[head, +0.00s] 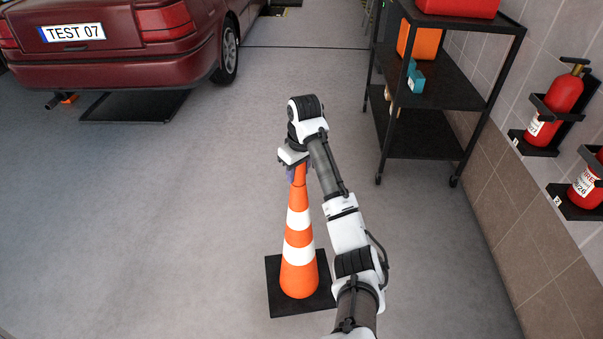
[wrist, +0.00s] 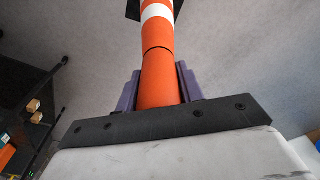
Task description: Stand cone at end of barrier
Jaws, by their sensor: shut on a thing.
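An orange cone with white bands (head: 298,238) and a black square base is upright in the head view. Its base appears to be at or close to the floor; I cannot tell if it touches. My gripper (head: 298,168) is shut on the top of the cone. In the wrist view the purple fingers (wrist: 158,90) lie on both sides of the cone's orange upper part (wrist: 158,70). The cone's tip is hidden by my gripper. No barrier can be made out in either view.
A dark red car (head: 120,40) stands at the upper left, with a black mat (head: 138,106) below its rear. A black shelf cart (head: 425,135) stands at the right, near fire extinguishers (head: 555,108) on the tiled wall. The grey floor left of the cone is clear.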

